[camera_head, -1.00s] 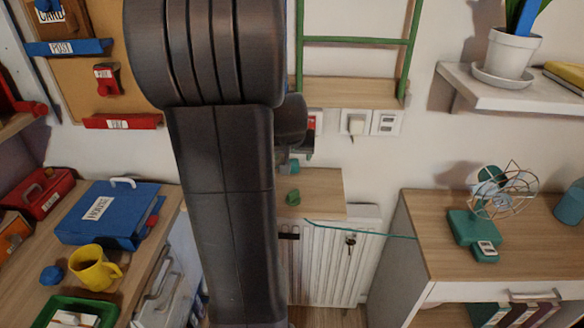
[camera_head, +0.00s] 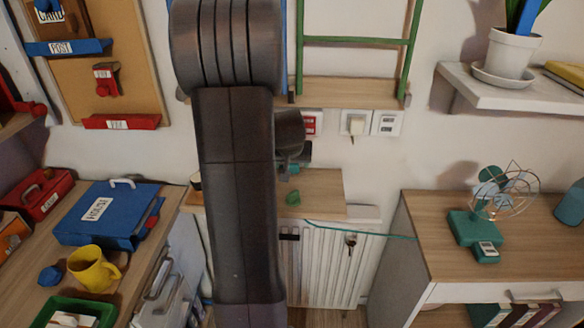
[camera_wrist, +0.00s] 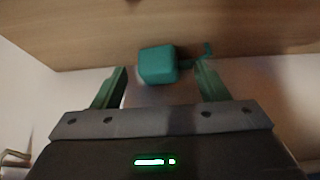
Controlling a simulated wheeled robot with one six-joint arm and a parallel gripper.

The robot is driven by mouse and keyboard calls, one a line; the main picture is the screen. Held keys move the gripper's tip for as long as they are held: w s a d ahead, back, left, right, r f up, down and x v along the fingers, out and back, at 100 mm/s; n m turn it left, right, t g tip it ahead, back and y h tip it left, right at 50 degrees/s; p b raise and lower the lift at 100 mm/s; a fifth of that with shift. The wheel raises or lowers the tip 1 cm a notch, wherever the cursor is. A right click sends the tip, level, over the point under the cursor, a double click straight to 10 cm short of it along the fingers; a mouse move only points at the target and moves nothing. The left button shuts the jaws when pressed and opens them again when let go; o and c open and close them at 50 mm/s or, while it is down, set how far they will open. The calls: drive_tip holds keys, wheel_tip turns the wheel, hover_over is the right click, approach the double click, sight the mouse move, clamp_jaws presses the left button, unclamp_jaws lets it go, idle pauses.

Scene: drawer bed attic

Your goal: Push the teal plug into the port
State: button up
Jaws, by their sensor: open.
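The teal plug (camera_head: 292,198) lies on the small wooden shelf (camera_head: 325,192) above the radiator. A thin teal cord (camera_head: 360,232) hangs over the shelf front and runs right to the fan. In the wrist view the blocky teal plug (camera_wrist: 157,65) shows ahead of my open gripper (camera_wrist: 160,84), between the lines of its two green fingers. No contact shows. Wall plates sit above the shelf: a red one (camera_head: 312,123), a white one (camera_head: 355,123) and a two-part one (camera_head: 387,123). I cannot tell which is the port.
A teal fan (camera_head: 474,228) stands on the right cabinet (camera_head: 440,255). The left desk holds a blue binder (camera_head: 108,212), a yellow mug (camera_head: 93,267) and a green tray (camera_head: 75,310). A green ladder-like frame (camera_head: 352,40) stands above the plates. My arm hides the middle left.

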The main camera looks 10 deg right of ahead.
drive_tip(key=shift+w+d+f, duration=0.1)
drive_tip(key=shift+w+f, duration=0.25)
drive_tip(key=shift+f, duration=0.25)
drive_tip(key=c, duration=1.2)
drive_tip(key=shift+s+r, duration=0.1)
drive_tip(key=shift+s, duration=0.05)
